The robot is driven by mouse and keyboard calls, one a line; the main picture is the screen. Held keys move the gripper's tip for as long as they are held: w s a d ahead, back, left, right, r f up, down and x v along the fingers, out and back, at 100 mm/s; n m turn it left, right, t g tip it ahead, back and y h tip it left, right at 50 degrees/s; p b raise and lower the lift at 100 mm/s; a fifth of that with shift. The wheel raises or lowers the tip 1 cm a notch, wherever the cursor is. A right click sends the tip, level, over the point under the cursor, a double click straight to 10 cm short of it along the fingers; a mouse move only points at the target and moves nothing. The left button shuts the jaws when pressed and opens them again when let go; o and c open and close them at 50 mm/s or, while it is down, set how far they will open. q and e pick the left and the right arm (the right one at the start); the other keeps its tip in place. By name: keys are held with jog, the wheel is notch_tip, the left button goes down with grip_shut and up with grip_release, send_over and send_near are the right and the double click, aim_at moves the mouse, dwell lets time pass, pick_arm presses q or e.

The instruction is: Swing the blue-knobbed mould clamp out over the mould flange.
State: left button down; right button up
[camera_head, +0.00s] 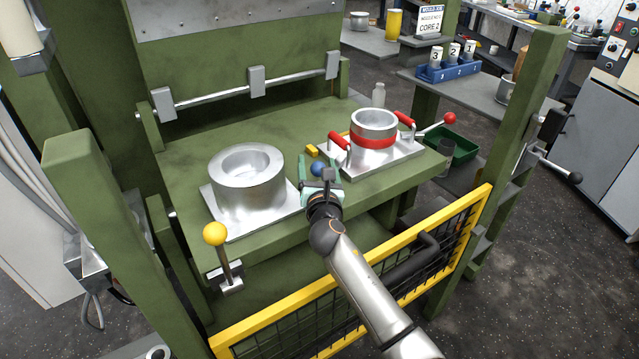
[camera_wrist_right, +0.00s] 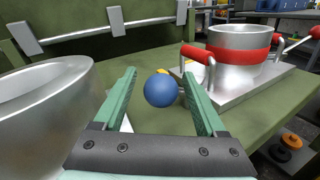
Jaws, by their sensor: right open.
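The blue knob (camera_head: 318,169) of the mould clamp stands at the front of the green press table, between the two metal moulds. My right gripper (camera_head: 320,184) is at the knob, coming from the front. In the right wrist view the blue knob (camera_wrist_right: 160,90) shows between the two green fingers, which are open with gaps at both sides. The clamp's arm is hidden by the knob and gripper. A thick silver ring mould (camera_head: 246,178) stands on a square plate (camera_head: 226,228) to the left. A red-banded mould (camera_head: 374,133) stands on another plate to the right. My left gripper is not in view.
A small yellow block (camera_head: 312,150) lies behind the blue knob. A yellow-knobbed lever (camera_head: 215,234) stands at the front left. The yellow guard (camera_head: 400,255) runs below my right arm. Green posts flank the press; red handles (camera_head: 339,141) stick up on the right mould.

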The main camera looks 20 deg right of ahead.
jog(key=p+v, duration=0.1)
jog(key=v, duration=1)
jog(key=shift+a, duration=0.1)
